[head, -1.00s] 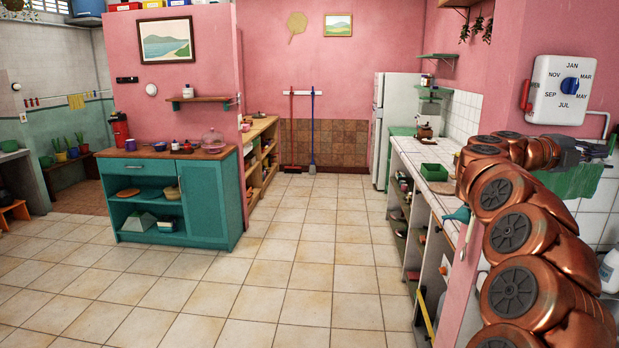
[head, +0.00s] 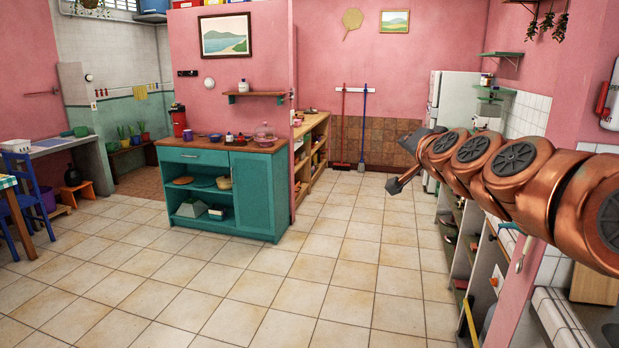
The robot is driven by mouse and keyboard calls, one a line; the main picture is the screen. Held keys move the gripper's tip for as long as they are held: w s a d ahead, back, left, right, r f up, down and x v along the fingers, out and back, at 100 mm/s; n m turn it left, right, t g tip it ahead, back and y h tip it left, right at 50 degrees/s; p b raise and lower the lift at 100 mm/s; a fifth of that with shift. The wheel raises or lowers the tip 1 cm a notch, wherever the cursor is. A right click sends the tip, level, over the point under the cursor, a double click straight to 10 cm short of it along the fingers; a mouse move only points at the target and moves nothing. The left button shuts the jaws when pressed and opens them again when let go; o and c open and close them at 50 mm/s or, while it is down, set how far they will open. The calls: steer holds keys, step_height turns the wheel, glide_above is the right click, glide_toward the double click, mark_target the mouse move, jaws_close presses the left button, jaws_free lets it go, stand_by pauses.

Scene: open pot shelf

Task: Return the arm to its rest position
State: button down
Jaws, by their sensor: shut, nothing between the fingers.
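My copper-coloured arm reaches in from the right edge of the head view and points left across the room. At its end my gripper (head: 396,187) is dark grey and shut, with nothing in it. It hangs in the air over the tiled floor, pointing down and left, apart from any furniture. My arm covers part of the right-hand counter and the lower part of the white fridge (head: 458,98).
A teal cabinet (head: 258,198) with a wooden top stands left of centre. A wooden shelf unit (head: 312,150) is behind it. The open counter shelves (head: 472,250) run along the right. A blue chair (head: 22,180) and table are at far left. The middle floor (head: 330,265) is clear.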

steer(key=s+a+f+n+g+y, duration=0.1)
steer(key=s+a+f+n+g, duration=0.3)
steer(key=s+f, duration=0.65)
steer(key=s+a+f+n+g+y, duration=0.25)
steer(key=s+a+f+g, duration=0.35)
steer(key=s+f, duration=0.4)
steer(key=s+d+f+g+h, duration=0.1)
steer(key=s+f, duration=0.3)
steer(key=s, duration=0.5)
steer(key=s+d+f+n+g+h, duration=0.1)
steer(key=s+d+f+g+h, duration=0.1)
steer(key=s, duration=0.7)
steer(key=s+d+f+g+h, duration=0.1)
steer(key=s+d+f+g, duration=0.2)
steer(key=s+f+g, duration=0.2)
steer(key=s+f, duration=0.2)
steer(key=s, duration=0.2)
steer(key=shift+d+f, duration=0.3)
steer(key=shift+n, duration=0.25)
